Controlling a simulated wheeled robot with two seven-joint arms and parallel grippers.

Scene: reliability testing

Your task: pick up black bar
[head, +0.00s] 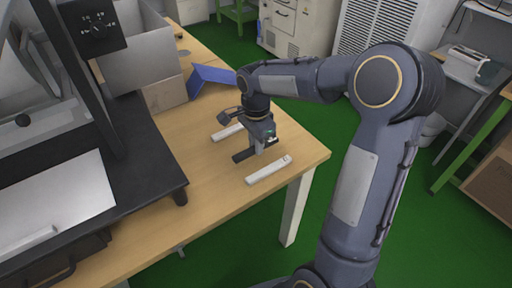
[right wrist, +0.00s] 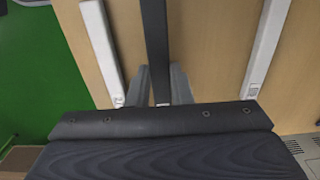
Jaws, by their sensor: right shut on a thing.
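The black bar (head: 243,156) lies at table height between two white bars, partly hidden by my right gripper in the head view. In the right wrist view the black bar (right wrist: 155,45) runs from the top edge down between the two fingers. My right gripper (head: 260,146) points down over the wooden table and is shut on the black bar; its fingers (right wrist: 160,88) sit on both sides of the bar. I cannot tell whether the bar is touching the table or slightly raised. My left gripper is not in view.
White bars (head: 268,169) and (head: 228,132) lie on either side on the wooden table (head: 220,190). A cardboard box (head: 165,93) and a blue folded piece (head: 212,76) are behind. A black machine platform (head: 140,170) stands left. Green floor surrounds the table.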

